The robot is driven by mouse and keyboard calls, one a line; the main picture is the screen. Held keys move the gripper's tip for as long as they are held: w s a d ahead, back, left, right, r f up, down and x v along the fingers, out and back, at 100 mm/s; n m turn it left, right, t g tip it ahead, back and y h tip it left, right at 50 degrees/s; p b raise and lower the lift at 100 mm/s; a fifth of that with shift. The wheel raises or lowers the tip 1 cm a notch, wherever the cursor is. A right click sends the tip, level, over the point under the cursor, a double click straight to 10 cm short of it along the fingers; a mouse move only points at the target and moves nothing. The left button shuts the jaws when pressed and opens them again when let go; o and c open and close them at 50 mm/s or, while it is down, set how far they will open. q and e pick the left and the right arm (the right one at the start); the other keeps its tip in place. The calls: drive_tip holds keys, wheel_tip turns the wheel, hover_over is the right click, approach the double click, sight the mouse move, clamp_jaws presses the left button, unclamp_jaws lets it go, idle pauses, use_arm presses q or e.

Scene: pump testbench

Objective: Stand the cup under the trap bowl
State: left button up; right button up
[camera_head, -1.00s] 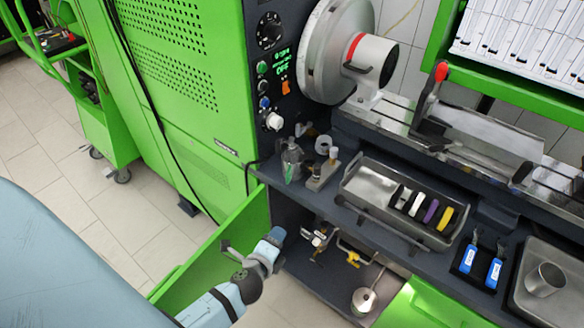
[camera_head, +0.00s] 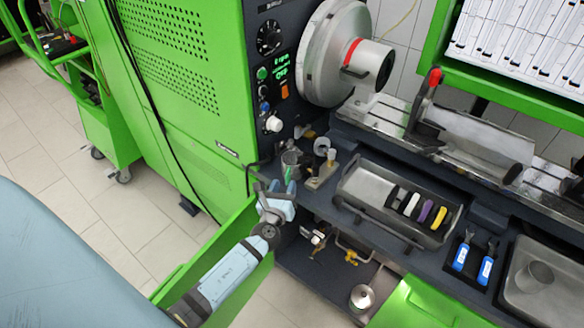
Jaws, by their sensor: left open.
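A plain metal cup (camera_head: 534,277) stands in the steel tray at the right edge of the bench. My left gripper (camera_head: 276,187) is open, with its fingers pointing up and away at the bench's left front edge. It is far from the metal cup and just in front of a small grey container (camera_head: 292,162), partly covering it; I cannot tell whether they touch. In the open bay below the bench are brass fittings (camera_head: 318,240) and a round metal vessel (camera_head: 362,297) low down. I cannot tell for sure which part is the trap bowl. My right gripper is out of view.
A fixture (camera_head: 322,170) stands right of the grey container. A metal bin (camera_head: 372,190) holds coloured-handled pieces. Two blue-handled tools (camera_head: 473,258) lie on a dark mat. A green door (camera_head: 225,260) stands open beside my left arm, and a green panel (camera_head: 425,305) borders the bay.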

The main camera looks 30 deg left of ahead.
sight(287, 175)
use_arm(q)
drive_tip(key=x, duration=0.5)
drive_tip(key=shift+w+a+f+p, duration=0.15)
drive_tip(key=shift+a+f+p, duration=0.1)
drive_tip(key=shift+a+p, duration=0.2)
drive_tip(key=shift+c, duration=0.2)
clamp_jaws()
